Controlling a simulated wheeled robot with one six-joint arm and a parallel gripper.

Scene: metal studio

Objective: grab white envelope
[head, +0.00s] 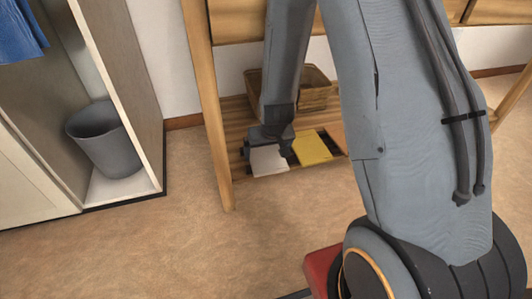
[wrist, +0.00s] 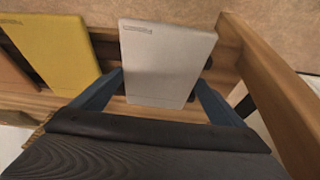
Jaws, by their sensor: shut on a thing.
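The white envelope (wrist: 165,62) shows in the wrist view as a pale rectangle with small print near one corner. My gripper (wrist: 163,85) has a finger on each side of it and is shut on it. In the head view the white envelope (head: 268,159) is at the front of a low wooden shelf, and my gripper (head: 268,143) is over its back part. Part of the envelope is hidden under the gripper there. I cannot tell whether it still touches the shelf.
A yellow envelope (head: 312,148) lies just right of the white one. A wicker basket (head: 314,88) stands behind on the wooden shelf (head: 238,116). A wooden post (head: 207,95) rises close on the left. A grey bin (head: 106,140) stands in the cabinet further left.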

